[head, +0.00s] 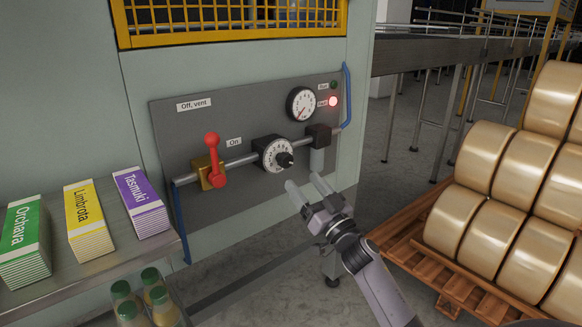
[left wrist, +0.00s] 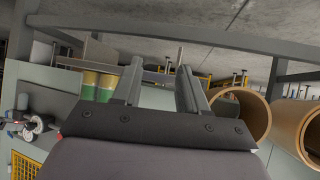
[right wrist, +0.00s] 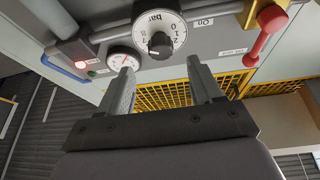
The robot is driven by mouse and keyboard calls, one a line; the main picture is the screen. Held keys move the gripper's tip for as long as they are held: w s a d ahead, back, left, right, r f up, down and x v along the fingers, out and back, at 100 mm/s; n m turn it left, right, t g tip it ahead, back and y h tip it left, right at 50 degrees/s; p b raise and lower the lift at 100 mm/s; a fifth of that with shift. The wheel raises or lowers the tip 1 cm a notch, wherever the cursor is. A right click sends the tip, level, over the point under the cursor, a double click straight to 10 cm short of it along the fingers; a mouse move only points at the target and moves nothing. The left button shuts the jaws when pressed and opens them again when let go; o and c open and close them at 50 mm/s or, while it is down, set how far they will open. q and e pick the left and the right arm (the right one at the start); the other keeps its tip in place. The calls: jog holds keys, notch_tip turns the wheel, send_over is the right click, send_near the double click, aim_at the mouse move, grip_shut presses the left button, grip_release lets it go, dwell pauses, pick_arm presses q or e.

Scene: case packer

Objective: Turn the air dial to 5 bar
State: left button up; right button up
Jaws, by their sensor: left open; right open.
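The air dial (head: 275,154) is a white numbered disc with a black knob in its middle, on the grey panel (head: 240,195). In the right wrist view the dial (right wrist: 174,26) shows large, upside down, with "bar" on its face. I cannot surely read its setting. My right gripper (head: 303,182) is open and empty, just below and in front of the dial, apart from it. In the right wrist view its fingers (right wrist: 162,63) stand either side below the black knob. My left gripper (left wrist: 160,67) is open and empty, outside the head view.
A round gauge (head: 301,104) has its needle toward the lower left. A red lamp (head: 333,101) is lit. A red lever (head: 212,160) stands left of the dial. Cartons (head: 88,220) lie on a shelf at left; large rolls (head: 500,200) sit on a pallet at right.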

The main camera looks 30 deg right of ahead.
aim_at(288, 163)
jog(key=x, duration=0.5)
jog(key=shift+w+r+b, duration=0.2)
jog(key=shift+w+b, duration=0.1)
jog(key=shift+b, duration=0.05)
jog(key=shift+w+r, duration=0.25)
jog(key=shift+w, duration=0.3)
pick_arm(q)
jog(key=shift+d, duration=0.2)
jog(key=shift+d+f, duration=0.1)
pick_arm(e)
jog(key=c, duration=1.1)
